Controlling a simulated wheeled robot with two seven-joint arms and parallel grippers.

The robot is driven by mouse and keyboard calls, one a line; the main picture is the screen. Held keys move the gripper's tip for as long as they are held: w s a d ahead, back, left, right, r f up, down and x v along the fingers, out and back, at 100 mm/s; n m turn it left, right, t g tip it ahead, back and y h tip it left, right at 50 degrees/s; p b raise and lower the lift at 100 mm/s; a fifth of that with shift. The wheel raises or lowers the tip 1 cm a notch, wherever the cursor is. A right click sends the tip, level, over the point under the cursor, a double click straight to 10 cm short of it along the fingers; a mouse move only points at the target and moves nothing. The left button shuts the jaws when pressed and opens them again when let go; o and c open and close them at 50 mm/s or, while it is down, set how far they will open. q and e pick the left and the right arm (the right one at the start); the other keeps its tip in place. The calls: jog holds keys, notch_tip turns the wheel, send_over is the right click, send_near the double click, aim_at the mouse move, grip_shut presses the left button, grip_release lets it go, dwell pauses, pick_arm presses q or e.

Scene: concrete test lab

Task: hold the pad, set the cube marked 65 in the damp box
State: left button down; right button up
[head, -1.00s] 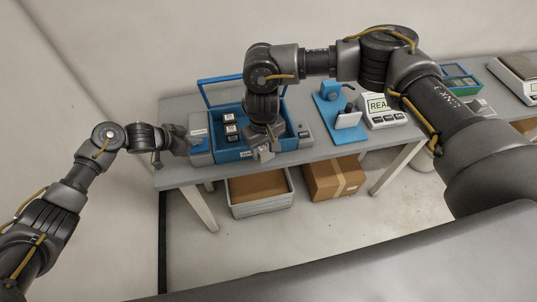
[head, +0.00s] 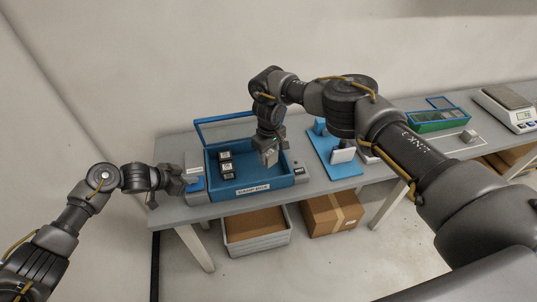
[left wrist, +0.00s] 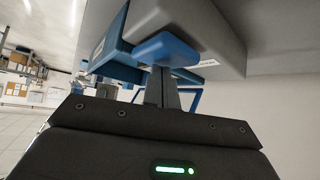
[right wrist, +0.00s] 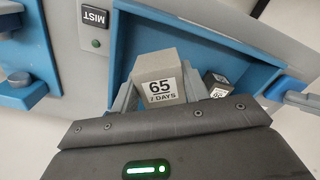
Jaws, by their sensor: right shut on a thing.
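The damp box (head: 245,190) is a blue open tray on the table, its lid frame (head: 203,130) raised at the back. My right gripper (right wrist: 158,92) is shut on the grey cube marked 65 (right wrist: 160,78), label "65 / 7 DAYS". It holds the cube (head: 270,158) over the right part of the box; I cannot tell whether it touches the floor. My left gripper (left wrist: 162,88) has its fingers together at the blue pad (left wrist: 165,48) on the box's left end. Fingers and pad look in contact. In the head view the left gripper (head: 180,184) is beside that end.
A blue stand (head: 335,160) is to the right, with a green tray (head: 440,125) and a scale (head: 508,108) beyond.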

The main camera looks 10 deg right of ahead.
jog(key=shift+f, duration=4.05)
jog(key=shift+f, duration=0.6)
jog(key=o, duration=1.3)
jog(key=shift+c, duration=0.2)
jog(key=shift+r, duration=5)
jog(key=shift+s, duration=0.1)
jog(key=s+a+r, duration=0.1)
jog(key=s+a, duration=0.1)
jog(key=s, duration=0.7)
jog(key=s+a+r, duration=0.2)
jog(key=s, duration=0.8)
jog(key=shift+s+a, duration=0.15)
jog(key=shift+a, duration=0.1)
